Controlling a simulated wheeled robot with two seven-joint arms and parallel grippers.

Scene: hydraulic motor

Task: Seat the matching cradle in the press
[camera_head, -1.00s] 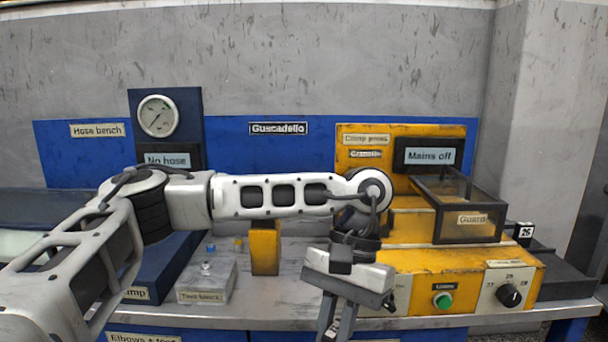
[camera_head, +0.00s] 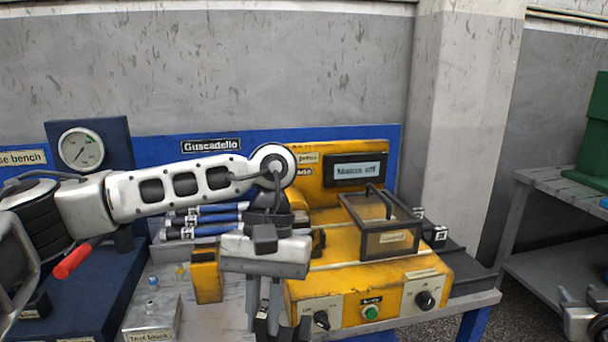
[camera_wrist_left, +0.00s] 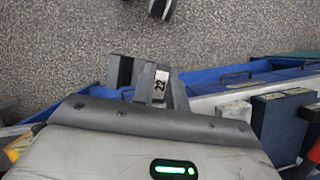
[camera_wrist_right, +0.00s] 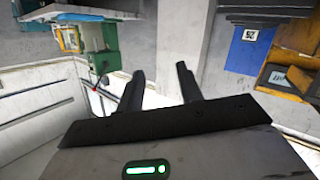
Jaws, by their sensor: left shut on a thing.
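The yellow press (camera_head: 335,270) stands right of centre in the head view, its display reading "Mains off". A dark guard frame (camera_head: 390,240) sits over it. My left gripper (camera_head: 264,325) points down in front of the press's left end. It is shut on a dark grey cradle tagged 22 (camera_wrist_left: 160,85), clearest in the left wrist view; in the head view it is mostly hidden. My right gripper (camera_head: 578,298) is at the lower right edge, away from the press. Its fingers are apart and empty in the right wrist view (camera_wrist_right: 162,78).
A dark block (camera_head: 440,236) with a white tag is on the dark ledge at the press's right. Blue hoses (camera_head: 215,218) lie behind my left arm. A yellow block (camera_head: 206,280) and a grey test block (camera_head: 152,318) stand left. A second bench (camera_head: 545,185) is at right.

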